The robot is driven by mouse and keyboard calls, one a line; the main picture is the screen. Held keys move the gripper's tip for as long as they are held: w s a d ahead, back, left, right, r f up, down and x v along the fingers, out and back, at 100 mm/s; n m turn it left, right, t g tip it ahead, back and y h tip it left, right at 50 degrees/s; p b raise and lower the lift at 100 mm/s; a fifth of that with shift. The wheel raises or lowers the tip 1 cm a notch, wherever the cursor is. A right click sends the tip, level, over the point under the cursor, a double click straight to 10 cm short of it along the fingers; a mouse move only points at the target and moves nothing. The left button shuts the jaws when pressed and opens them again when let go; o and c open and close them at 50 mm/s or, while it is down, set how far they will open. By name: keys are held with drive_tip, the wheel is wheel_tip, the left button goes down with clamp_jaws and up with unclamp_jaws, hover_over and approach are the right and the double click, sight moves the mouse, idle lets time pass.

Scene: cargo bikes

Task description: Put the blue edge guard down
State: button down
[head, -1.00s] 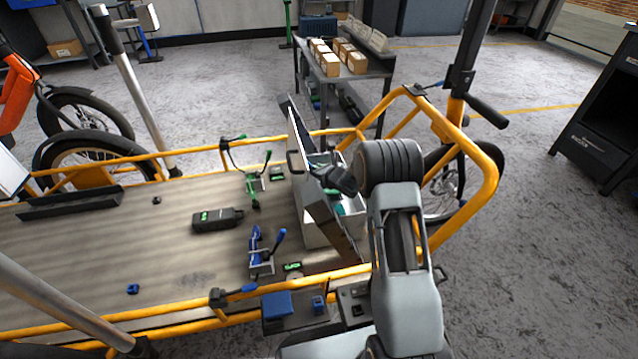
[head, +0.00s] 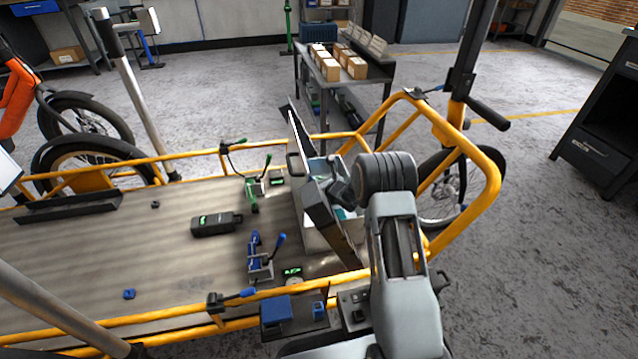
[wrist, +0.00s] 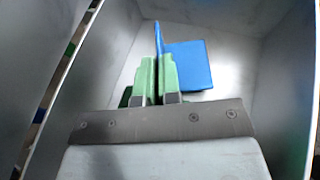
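In the wrist view, my gripper (wrist: 157,82) has its two green fingers close together on the thin upright flange of the blue edge guard (wrist: 190,65). The guard's flat blue face extends to the right of the fingers. Fingers and guard are inside a grey metal bin with its walls on both sides; whether the guard touches the bin floor I cannot tell. In the head view, the open grey bin (head: 318,238) stands at the right end of the cargo bed, and my arm reaches down into it. The fingertips are hidden there.
A tilted dark panel stands by the bin. On the wooden bed (head: 110,255) are a black device (head: 216,224), a blue clamp (head: 262,255) and a green clamp (head: 253,192). Yellow rails (head: 480,170) surround the bed. Another blue block (head: 276,310) sits on a near-side tray.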

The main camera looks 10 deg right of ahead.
drive_tip(key=shift+s+f, duration=0.1)
drive_tip(key=shift+f, duration=0.3)
